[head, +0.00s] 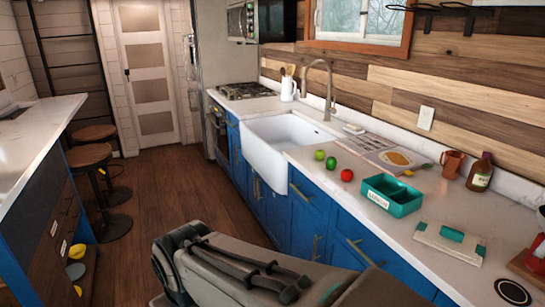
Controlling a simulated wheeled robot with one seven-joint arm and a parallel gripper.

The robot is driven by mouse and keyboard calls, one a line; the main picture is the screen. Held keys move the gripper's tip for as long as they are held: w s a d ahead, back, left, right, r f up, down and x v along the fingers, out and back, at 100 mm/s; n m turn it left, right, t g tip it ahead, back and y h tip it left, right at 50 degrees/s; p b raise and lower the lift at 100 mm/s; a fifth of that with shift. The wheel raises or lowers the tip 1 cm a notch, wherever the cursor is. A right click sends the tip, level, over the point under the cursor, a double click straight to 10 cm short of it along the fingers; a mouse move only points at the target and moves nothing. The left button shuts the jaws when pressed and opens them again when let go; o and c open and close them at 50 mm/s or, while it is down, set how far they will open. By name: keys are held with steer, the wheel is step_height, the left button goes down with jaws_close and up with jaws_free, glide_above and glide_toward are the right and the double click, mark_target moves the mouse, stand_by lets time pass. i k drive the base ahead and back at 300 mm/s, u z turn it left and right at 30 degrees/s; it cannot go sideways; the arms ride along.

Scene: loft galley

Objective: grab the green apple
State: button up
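Three small round fruits stand in a slanting row on the white counter (306,158), right of the sink. The farthest is a light yellow-green one (319,154). Beside it is a deeper green one (331,163), and nearest is a red one (347,175). At this size I cannot tell for sure which green one is the apple. My grey arm crosses the bottom of the view, below the counter front and well apart from the fruits. My gripper's fingers do not show.
The white sink (285,138) with a tall faucet (329,95) is to the left. Stools (89,156) stand across the open floor (178,190).

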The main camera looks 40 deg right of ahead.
mark_target(319, 154)
steer(key=z, duration=0.2)
steer(key=i, duration=1.25)
steer(key=z, duration=0.6)
steer(key=i, duration=1.5)
steer(key=z, duration=1.6)
steer(key=i, duration=0.8)
steer(key=z, duration=1.1)
steer(key=i, duration=0.2)
steer(key=z, duration=0.1)
